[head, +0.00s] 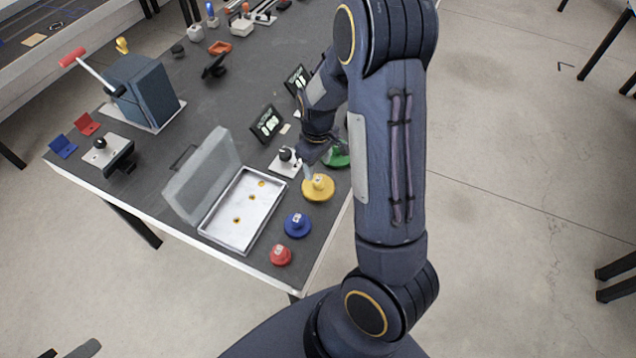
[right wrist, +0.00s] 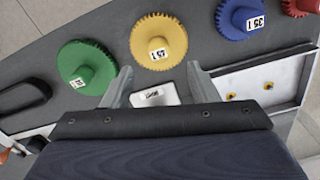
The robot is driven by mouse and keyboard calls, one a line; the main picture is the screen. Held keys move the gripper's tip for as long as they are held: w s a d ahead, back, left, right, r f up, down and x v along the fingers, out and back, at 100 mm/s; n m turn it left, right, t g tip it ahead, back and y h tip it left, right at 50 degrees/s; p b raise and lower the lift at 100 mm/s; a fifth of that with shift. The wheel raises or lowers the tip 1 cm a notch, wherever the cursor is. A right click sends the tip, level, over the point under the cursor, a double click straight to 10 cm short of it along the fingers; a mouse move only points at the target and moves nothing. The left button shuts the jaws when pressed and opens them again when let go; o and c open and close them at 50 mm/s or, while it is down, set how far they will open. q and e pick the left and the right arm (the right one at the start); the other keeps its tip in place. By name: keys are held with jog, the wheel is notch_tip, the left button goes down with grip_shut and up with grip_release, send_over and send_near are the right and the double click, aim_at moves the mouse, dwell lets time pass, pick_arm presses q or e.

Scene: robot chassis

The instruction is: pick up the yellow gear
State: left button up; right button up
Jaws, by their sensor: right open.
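The yellow gear (head: 318,190) lies flat on the dark table near its right edge, with a raised hub bearing a white number label. It also shows in the right wrist view (right wrist: 170,34), just beyond the fingertips and roughly centred between them. My right gripper (head: 307,171) is just behind and above the gear in the head view. In the right wrist view my right gripper (right wrist: 162,78) has its two fingers spread apart with nothing held between them. My left gripper is not in view.
A green gear (right wrist: 90,68) lies left of the yellow one in the right wrist view; a blue gear (head: 297,227) and a red gear (head: 281,256) lie toward the table's near corner. An open white box (head: 265,217) stands left of them. A small display (head: 267,124) stands behind.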

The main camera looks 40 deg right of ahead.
aim_at(318, 179)
notch_tip(318, 179, down, 7)
jog(key=shift+d+f+p, duration=0.1)
jog(key=shift+d+p, duration=0.05)
jog(key=shift+p, duration=0.5)
jog(key=c, duration=1.1)
